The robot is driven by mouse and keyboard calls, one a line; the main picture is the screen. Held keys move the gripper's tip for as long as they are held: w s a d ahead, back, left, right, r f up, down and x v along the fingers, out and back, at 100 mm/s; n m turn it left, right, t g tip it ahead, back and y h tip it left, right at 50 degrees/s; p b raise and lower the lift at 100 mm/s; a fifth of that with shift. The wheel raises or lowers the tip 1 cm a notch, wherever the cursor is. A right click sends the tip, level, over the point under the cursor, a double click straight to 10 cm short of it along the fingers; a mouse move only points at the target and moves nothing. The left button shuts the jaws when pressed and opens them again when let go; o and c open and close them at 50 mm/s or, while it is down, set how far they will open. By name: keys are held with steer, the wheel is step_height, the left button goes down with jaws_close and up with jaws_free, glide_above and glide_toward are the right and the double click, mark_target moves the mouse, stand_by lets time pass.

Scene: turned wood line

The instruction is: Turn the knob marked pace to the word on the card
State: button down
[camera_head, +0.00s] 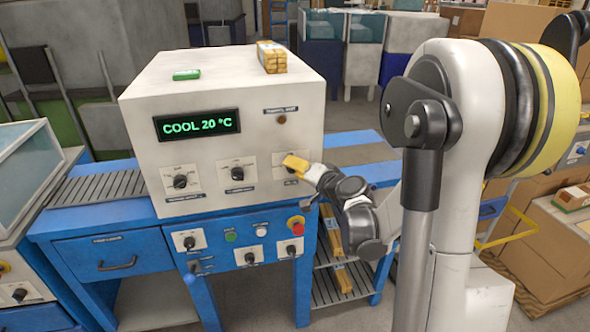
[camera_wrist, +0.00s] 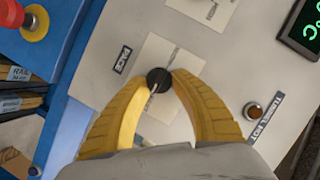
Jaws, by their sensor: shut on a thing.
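The pace knob (camera_wrist: 158,80) is a round black knob with a pale pointer line on a cream plate (camera_wrist: 143,62). The label PACE (camera_wrist: 122,60) is beside it in the wrist view. My gripper (camera_wrist: 158,84) has its yellow fingers shut on the knob, one on each side. In the head view my gripper (camera_head: 297,164) is at the right end of the white cabinet's (camera_head: 222,87) front panel and covers the knob. The words around the dial are too small to read. I cannot make out a card with a word in either view.
A green display (camera_head: 197,125) reads COOL 20 °C. Two other knobs, a left one (camera_head: 180,182) and a middle one (camera_head: 237,173), are on the same panel. An amber lamp (camera_wrist: 252,110) is near my gripper. Below are a red stop button (camera_head: 296,223) and several controls on the blue bench (camera_head: 130,228).

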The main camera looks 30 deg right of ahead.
stand_by(0.4)
steer(key=c, duration=1)
jaws_free()
steer(key=shift+w, duration=0.1)
steer(key=shift+c, duration=0.2)
steer(key=v, duration=1.2)
steer(key=shift+f, duration=0.1)
